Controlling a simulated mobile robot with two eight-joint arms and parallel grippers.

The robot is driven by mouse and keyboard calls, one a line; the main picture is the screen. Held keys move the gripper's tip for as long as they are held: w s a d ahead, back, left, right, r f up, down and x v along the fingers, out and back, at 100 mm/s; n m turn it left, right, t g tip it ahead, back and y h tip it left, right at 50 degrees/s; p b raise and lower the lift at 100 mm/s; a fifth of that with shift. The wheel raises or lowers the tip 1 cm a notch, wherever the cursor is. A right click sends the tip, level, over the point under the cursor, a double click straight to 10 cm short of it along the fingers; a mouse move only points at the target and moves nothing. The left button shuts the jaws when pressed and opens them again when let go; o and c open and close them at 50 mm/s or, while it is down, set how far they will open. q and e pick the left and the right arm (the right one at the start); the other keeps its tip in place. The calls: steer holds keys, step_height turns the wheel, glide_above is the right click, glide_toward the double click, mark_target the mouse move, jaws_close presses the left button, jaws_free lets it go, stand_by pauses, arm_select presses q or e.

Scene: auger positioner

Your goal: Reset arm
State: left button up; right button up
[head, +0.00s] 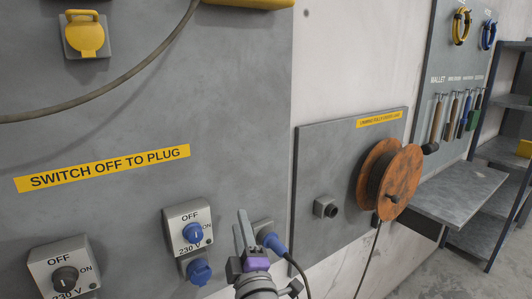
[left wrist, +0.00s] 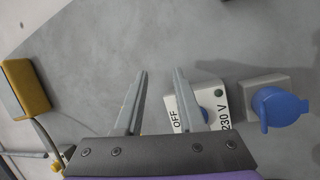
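My left gripper (head: 242,214) comes up from the bottom of the head view, in front of the grey wall panel (head: 150,120). Its fingers point up, close to the right of the blue-knobbed OFF/ON switch (head: 193,233). In the left wrist view the two fingers (left wrist: 160,72) are apart with nothing between them. The switch (left wrist: 203,112) there lies partly behind the right finger, with a blue-capped socket (left wrist: 281,106) to its right. My right gripper is in neither view.
A blue plug (head: 272,242) with a cable sits at a grey socket just right of my left gripper. A black-knobbed switch (head: 65,277) is at lower left. An orange cable reel (head: 390,180), a grey shelf (head: 460,192) and hanging tools stand to the right.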

arm_select(q)
steer(key=s+f+m+g+h+p, duration=0.2)
steer(key=s+f+m+g+h, duration=0.55)
steer(key=f+m, duration=0.65)
steer(key=s+a+f+m+g+y+p, duration=0.1)
steer(key=s+a+f+g, duration=0.5)
steer(key=s+a+f, duration=0.6)
steer(key=s+f+m+y, duration=0.1)
steer(key=s+f+m, duration=0.1)
steer(key=s, duration=0.2)
steer(key=shift+a+f+m+g+p, duration=0.15)
steer(key=shift+f+m+g+p, duration=0.1)
steer(key=shift+m+g+p, duration=0.1)
